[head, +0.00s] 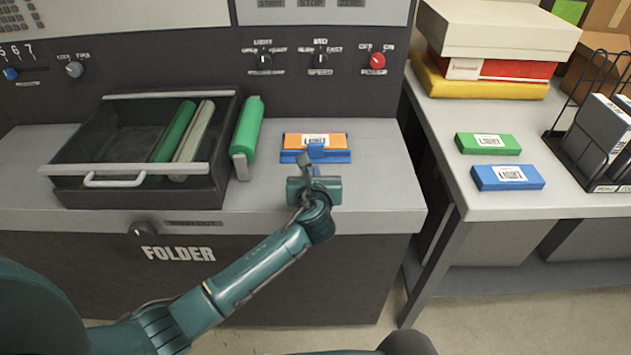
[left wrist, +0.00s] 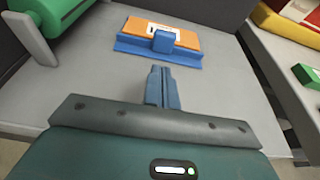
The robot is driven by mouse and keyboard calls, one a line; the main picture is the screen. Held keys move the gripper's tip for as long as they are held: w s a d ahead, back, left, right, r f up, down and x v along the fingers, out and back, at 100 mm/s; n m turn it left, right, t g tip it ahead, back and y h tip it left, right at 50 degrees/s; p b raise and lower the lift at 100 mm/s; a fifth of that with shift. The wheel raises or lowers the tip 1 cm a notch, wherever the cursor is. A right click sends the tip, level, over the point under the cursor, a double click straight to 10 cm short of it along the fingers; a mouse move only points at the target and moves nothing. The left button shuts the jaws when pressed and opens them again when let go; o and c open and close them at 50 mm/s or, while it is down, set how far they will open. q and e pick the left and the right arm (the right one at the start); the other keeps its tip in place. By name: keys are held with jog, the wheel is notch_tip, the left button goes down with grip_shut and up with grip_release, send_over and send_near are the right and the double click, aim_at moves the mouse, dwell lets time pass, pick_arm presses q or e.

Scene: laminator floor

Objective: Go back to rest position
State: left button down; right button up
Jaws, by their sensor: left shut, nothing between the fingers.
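My left gripper (head: 308,168) is over the front part of the grey machine ledge (head: 375,190), just in front of an orange box with a white label (head: 315,140). The box sits in a blue holder (head: 340,157) on the ledge. In the left wrist view my left gripper's fingers (left wrist: 161,88) are together with nothing between them. The orange box (left wrist: 185,36) and blue holder (left wrist: 130,47) are ahead of the fingertips, apart from them. My right gripper is not seen.
The right table (head: 540,205) holds a green box (head: 488,144), a blue box (head: 507,177), stacked boxes (head: 495,28) and a black rack (head: 570,148). A gap separates table and machine.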

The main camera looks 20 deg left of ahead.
pick_arm(q)
jog(key=v, duration=0.4)
jog(key=shift+w, duration=0.1)
jog(key=shift+s+d, duration=0.1)
jog(key=shift+s, duration=0.3)
jog(key=s+a+f+n+g+h, duration=0.25)
jog(key=s+n+g, duration=0.25)
jog(key=s+n, duration=1.05)
jog(key=s+a+f+n+g+h, duration=0.25)
jog(key=s+n+g, duration=0.25)
jog(key=s+n, duration=1.1)
jog(key=w+d+f+t+h, duration=0.1)
jog(key=w+d+f+t, duration=0.1)
jog(key=f, duration=0.3)
jog(key=w+d+f+m+t, duration=0.1)
jog(key=w+d+f+t, duration=0.1)
jog(key=w+f+t, duration=0.1)
jog(key=shift+d+f+t+h, duration=0.25)
jog(key=shift+f+t+h, duration=0.25)
jog(key=shift+f, duration=0.9)
jog(key=shift+w+m, duration=0.1)
jog(key=shift+m, duration=0.15)
